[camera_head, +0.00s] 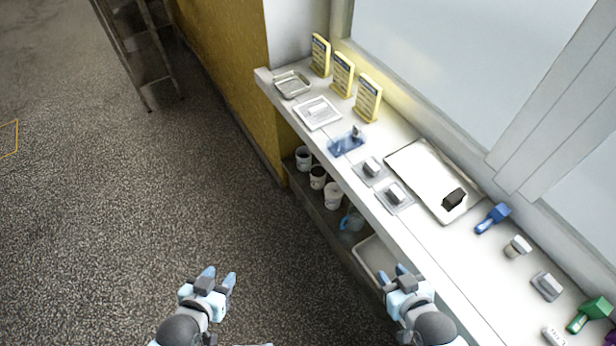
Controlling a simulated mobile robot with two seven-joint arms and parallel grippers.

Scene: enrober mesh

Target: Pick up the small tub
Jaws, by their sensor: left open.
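A small whitish tub-like piece (517,246) with a brownish part stands on the white counter at the right. Several cup-shaped tubs stand in a row on the shelf below the counter: one (303,157) at the far end, one with dark contents (317,177), and a whitish one (333,196). I cannot tell which of these is the small tub. My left gripper (219,280) is open and empty over the floor, well left of the counter. My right gripper (409,274) is at the counter's front edge, apart from these tubs; its jaw gap is unclear.
The counter (437,247) bears a metal tray (292,84), yellow cards (343,74), a blue rack (347,143), a large white tray (420,172) with a dark block (454,198), and blue (493,217) and green (590,313) tools.

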